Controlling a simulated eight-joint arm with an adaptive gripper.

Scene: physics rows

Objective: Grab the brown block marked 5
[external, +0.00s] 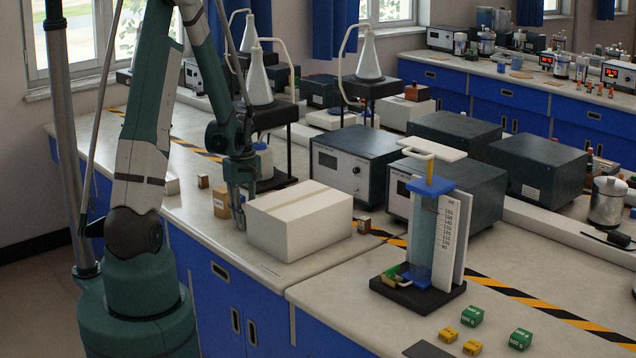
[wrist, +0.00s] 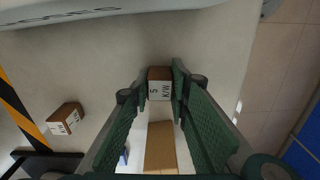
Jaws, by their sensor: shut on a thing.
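The brown block marked 5 (wrist: 159,85) sits between the fingertips of my gripper (wrist: 160,88) in the wrist view. The gripper is shut on it, with a finger on either side, and its pale labelled face shows. In the external view my gripper (external: 240,215) points down at the bench, beside a tan box (external: 222,202) and left of a large white box (external: 300,217). The held block cannot be made out there. Another brown block (wrist: 66,118) with a pale label lies apart to the left in the wrist view.
Small brown blocks stand on the bench behind the gripper (external: 203,181) and right of the white box (external: 364,224). A tan block (wrist: 160,148) shows below the held one. A black stand and hazard stripe (wrist: 20,105) are left; the bench edge is right.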

